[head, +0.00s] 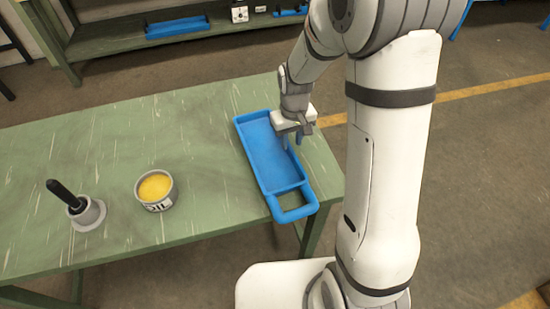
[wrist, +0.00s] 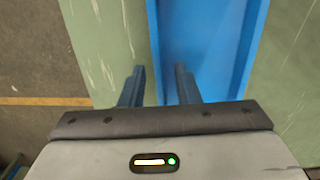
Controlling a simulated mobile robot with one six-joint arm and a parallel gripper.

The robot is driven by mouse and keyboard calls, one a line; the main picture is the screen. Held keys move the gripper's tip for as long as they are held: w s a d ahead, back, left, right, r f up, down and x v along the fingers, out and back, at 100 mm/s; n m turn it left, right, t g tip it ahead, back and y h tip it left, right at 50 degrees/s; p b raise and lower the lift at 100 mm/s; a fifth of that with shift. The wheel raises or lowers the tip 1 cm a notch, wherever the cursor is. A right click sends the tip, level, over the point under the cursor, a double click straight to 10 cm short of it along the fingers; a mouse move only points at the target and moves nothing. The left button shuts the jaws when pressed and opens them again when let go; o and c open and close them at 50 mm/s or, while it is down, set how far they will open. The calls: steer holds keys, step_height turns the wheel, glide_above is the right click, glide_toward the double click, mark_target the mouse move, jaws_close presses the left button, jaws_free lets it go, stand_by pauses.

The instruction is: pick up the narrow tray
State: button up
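The narrow tray (head: 268,160) is blue and long, with a raised rim and a loop handle at its near end. It lies at the right end of the green table and appears empty. My gripper (head: 292,142) is at its right long side in the head view. In the wrist view my gripper (wrist: 160,82) is open, with one finger outside the tray (wrist: 205,35) and the other over its inside, the side wall between them. I cannot tell whether the fingers touch the wall. The fingertips' height against the rim is unclear.
On the green table (head: 110,140) stand a round tin with yellow contents (head: 157,190) and a grey pot with a black handle (head: 85,213), both left of the tray. A second bench (head: 120,40) at the back holds blue trays. The table between tin and tray is clear.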

mark_target(273, 161)
steer(key=shift+w+f, duration=0.15)
steer(key=shift+f, duration=2.2)
steer(key=shift+c, duration=0.4)
jaws_close()
steer(key=shift+r, duration=0.15)
